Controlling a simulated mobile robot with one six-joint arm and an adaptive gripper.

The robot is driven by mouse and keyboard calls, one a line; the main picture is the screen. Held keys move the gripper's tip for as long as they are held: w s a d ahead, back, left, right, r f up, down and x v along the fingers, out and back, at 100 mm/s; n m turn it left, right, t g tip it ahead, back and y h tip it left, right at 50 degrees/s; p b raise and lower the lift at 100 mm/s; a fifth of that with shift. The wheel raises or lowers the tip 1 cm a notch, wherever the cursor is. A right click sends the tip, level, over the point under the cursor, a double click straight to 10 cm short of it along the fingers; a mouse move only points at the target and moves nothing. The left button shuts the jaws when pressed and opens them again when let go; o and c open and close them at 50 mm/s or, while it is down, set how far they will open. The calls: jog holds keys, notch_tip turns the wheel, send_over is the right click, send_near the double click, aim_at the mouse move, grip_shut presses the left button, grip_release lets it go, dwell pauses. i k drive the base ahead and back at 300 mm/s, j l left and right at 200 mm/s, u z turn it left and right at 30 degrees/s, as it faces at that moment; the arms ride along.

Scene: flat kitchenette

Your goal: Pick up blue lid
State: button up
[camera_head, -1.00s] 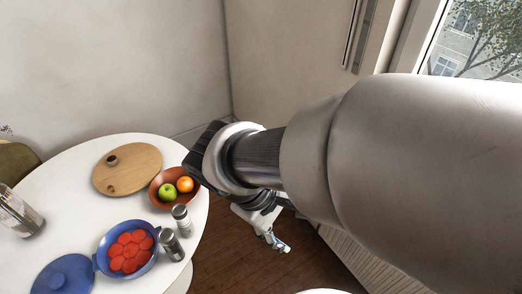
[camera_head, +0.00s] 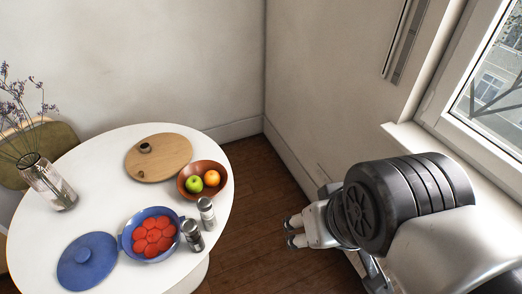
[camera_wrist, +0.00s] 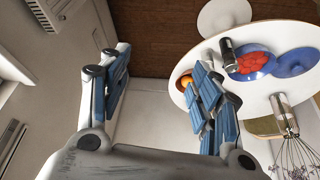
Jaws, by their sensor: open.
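The blue lid (camera_head: 87,261), round with a knob on top, lies flat on the white table at its near left. It also shows in the wrist view (camera_wrist: 296,62), beside the blue pot at the upper right. My gripper (camera_head: 292,232) is to the right of the table, over the floor and well apart from the lid. In the wrist view my gripper (camera_wrist: 160,75) has its two fingers wide apart with nothing between them.
The white table (camera_head: 60,225) carries a blue pot (camera_head: 126,241) with red contents right of the lid, two shakers (camera_head: 193,236), a fruit bowl (camera_head: 222,181), a wooden board (camera_head: 170,165) and a glass vase (camera_head: 53,185). A wall and window stand at the right.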

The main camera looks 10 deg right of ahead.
aim_at(90, 259)
jog(key=u, duration=1.8)
